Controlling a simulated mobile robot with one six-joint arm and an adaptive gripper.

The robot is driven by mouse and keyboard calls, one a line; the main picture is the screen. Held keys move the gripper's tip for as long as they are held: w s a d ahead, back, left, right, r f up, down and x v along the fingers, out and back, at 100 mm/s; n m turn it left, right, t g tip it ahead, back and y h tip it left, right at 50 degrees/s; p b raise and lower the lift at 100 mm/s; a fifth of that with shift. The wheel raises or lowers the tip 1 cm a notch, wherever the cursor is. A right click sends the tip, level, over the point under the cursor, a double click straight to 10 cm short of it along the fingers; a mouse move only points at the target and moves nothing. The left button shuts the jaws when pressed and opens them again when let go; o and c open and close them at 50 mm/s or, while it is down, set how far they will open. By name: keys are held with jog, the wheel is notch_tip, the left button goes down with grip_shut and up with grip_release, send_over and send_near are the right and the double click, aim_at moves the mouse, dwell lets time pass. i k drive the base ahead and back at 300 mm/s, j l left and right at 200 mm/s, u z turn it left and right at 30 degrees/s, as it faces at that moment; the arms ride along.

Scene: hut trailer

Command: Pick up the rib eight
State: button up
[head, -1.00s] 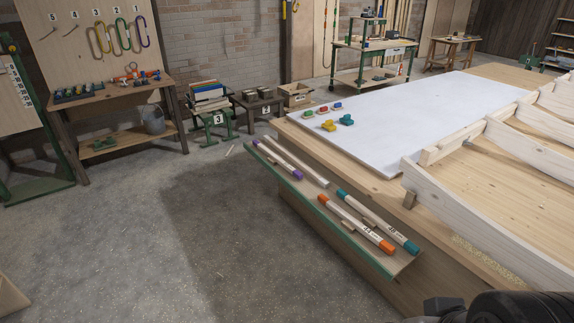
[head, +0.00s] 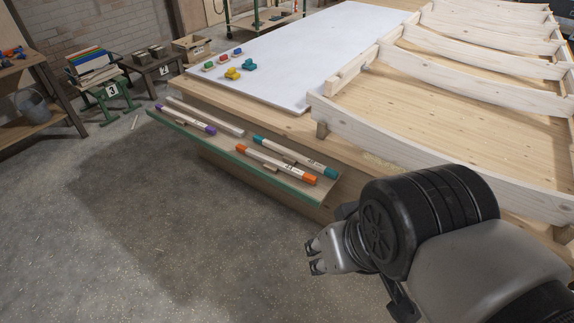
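Strips with coloured ends lie on a green-edged ledge (head: 222,155) along the near side of the big wooden bench. One has purple ends (head: 185,118), one orange ends (head: 272,163), one teal ends (head: 298,157). The orange and teal strips carry small printed labels, too small to read, so I cannot tell which is rib eight. Pale curved wooden ribs (head: 420,150) also stand in a frame on the bench, with no number visible. My gripper (head: 316,257) is empty, its fingers apart, over the floor in front of the ledge's right end. It touches nothing.
A white board (head: 285,55) on the bench holds several small coloured blocks (head: 233,73). The floor before the ledge is clear.

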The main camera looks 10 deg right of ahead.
aim_at(542, 203)
jog(key=z, duration=1.5)
jog(key=i+l+u, duration=0.1)
jog(key=i, duration=0.35)
jog(key=i+l+u, duration=0.15)
jog(key=i, duration=0.25)
jog(key=i+l+u, duration=0.1)
jog(key=i+l, duration=0.15)
jog(key=i, duration=0.2)
jog(key=i+l+u, duration=0.1)
jog(key=i+l, duration=0.2)
jog(key=i+j, duration=0.05)
jog(key=i, duration=0.05)
